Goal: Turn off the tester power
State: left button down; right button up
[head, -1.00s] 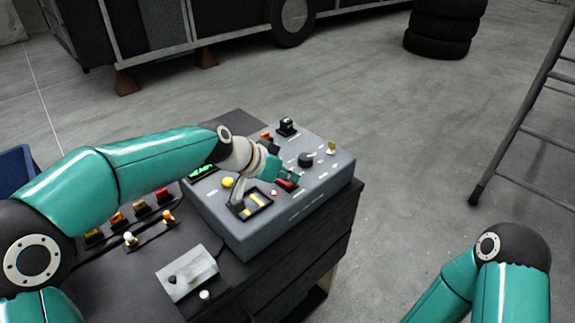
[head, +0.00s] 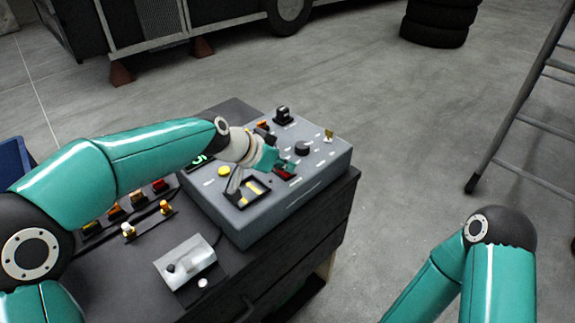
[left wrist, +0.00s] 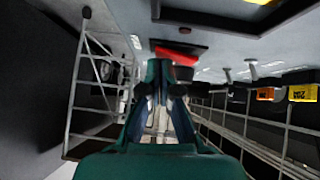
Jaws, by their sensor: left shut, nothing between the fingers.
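The tester is a grey box (head: 317,175) on the dark bench, with knobs, a meter and a display on its sloping top. Its red rocker switch (head: 286,172) sits near the front edge of that top. My left gripper (head: 275,163) is shut and empty, its tips right by the red switch; I cannot tell whether they touch it. In the left wrist view the red switch (left wrist: 178,54) shows just beyond the fingers (left wrist: 166,82). My right gripper is out of the frame; only its arm shows at the lower right.
On the tester are a black knob (head: 302,148), a yellow button (head: 224,171) and a black selector (head: 282,115). A small silver switch box (head: 186,262) and coloured toggles lie on the bench (head: 125,275). A ladder (head: 520,120) stands at right; floor between is clear.

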aim_at(282, 173)
pick_arm(q)
jog(key=shift+w+a+r, duration=0.25)
jog(key=shift+w+a, duration=0.15)
jog(key=shift+r, duration=0.15)
jog(key=shift+r+p, duration=0.3)
jog(key=shift+p, duration=0.1)
jog(key=r, duration=0.1)
jog(key=r+p, duration=0.2)
jog(key=r, duration=0.1)
jog(key=shift+s, duration=0.3)
jog(key=s+d+b+v, duration=0.1)
jog(key=v, duration=0.7)
jog(key=shift+s+a+r, duration=0.15)
jog(key=shift+s+a, duration=0.15)
jog(key=shift+s, duration=0.15)
